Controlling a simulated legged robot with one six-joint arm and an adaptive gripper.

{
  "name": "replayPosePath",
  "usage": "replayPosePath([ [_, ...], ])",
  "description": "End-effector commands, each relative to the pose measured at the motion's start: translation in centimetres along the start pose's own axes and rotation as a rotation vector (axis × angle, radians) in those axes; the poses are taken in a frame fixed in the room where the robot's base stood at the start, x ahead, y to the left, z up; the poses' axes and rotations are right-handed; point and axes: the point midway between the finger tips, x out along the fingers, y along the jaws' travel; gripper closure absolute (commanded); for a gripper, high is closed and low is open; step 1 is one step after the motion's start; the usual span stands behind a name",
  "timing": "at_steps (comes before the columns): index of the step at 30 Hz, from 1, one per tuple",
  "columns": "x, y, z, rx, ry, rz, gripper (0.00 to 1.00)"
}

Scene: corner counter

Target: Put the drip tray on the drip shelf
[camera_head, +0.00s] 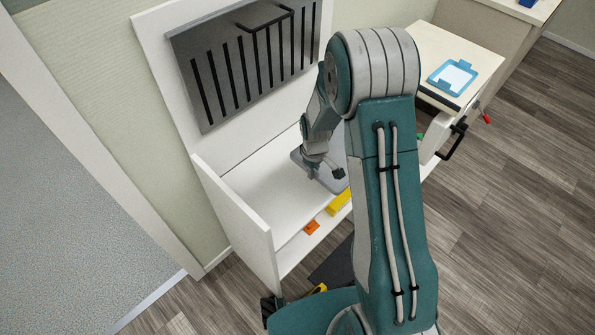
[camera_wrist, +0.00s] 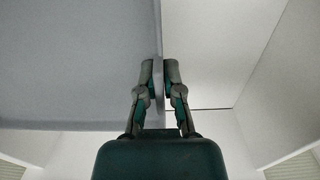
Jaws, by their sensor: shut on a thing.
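The drip tray is a flat grey plate (camera_head: 329,184). It shows at the inner right of the white unit in the head view, partly hidden by my arm. It fills the upper left of the wrist view (camera_wrist: 70,60). My gripper (camera_wrist: 160,78) is shut on the tray's edge, one finger on each side of its rim. In the head view my gripper (camera_head: 325,172) is low over the white shelf surface (camera_head: 262,190). I cannot tell whether the tray touches that surface. No part is clearly marked as the drip shelf.
A dark slotted panel (camera_head: 245,65) is on the unit's white back board. A white side wall (camera_head: 235,225) bounds the left. A yellow block (camera_head: 339,202) and an orange piece (camera_head: 311,227) are at the front. A blue tray (camera_head: 452,78) is on the right counter. The left shelf area is bare.

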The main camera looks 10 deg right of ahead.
Motion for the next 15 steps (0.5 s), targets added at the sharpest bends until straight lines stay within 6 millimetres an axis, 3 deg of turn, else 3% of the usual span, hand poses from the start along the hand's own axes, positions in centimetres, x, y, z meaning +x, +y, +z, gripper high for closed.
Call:
replayPosePath([
  [5, 0.9, -1.6, -1.7, -0.022, -0.001, -0.002, 1.00],
  [15, 4.3, -6.4, -7.3, -0.019, -0.003, 0.001, 1.00],
])
